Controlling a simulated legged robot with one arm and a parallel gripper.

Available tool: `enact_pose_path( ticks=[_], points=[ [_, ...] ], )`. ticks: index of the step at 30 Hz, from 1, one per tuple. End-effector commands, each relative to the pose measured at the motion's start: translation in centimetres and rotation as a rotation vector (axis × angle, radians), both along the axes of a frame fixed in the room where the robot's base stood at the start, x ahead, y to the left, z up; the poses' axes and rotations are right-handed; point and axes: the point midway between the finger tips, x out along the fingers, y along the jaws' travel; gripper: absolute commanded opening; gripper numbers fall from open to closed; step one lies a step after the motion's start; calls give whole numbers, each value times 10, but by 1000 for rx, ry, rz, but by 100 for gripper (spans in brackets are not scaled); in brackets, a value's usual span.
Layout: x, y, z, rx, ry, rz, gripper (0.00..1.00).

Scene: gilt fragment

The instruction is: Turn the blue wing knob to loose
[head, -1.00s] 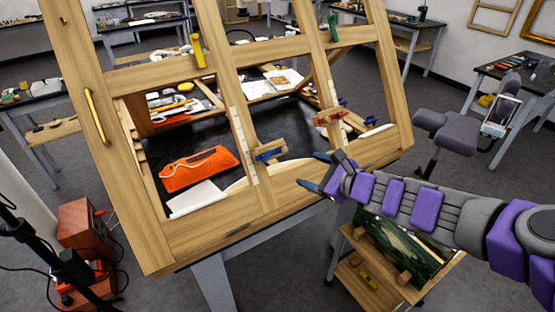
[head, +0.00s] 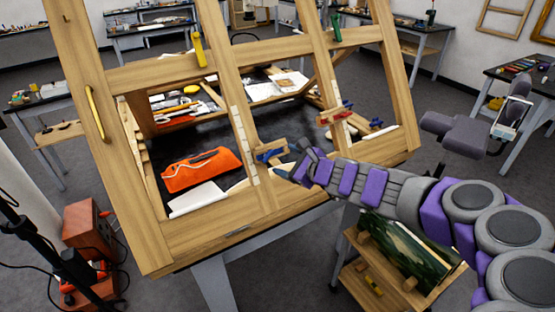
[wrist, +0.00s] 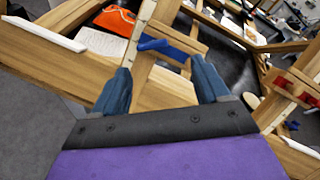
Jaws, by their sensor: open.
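The blue wing knob (head: 268,155) sits on a small wooden block on the left upright of the wooden frame (head: 185,240). In the wrist view the blue wing knob (wrist: 163,48) lies ahead of my gripper, between and beyond the fingertips, slightly tilted. My gripper (wrist: 162,75) is open, with its two blue fingers apart and nothing between them. In the head view my gripper (head: 288,165) is just right of the knob, and its fingers are partly hidden. Contact with the knob does not show.
A red wing knob (head: 333,116) is on the right upright. A yellow clamp (head: 198,48) and a green clamp (head: 335,28) are higher on the frame. An orange bag (head: 201,169) lies behind it. A cart with a green painting (head: 405,248) stands below my arm.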

Motion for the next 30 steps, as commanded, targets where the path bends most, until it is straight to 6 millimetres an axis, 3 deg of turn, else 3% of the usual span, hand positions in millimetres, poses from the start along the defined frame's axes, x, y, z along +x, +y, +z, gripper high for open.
enact_pose_path(
  ticks=[6,12,24,30],
  points=[
    [19,26,-11,-3,0,5,74],
    [34,27,-17,3,1,-1,74],
    [38,37,-17,1,0,0,74],
    [38,39,-18,-1,0,1,57]
  ],
)
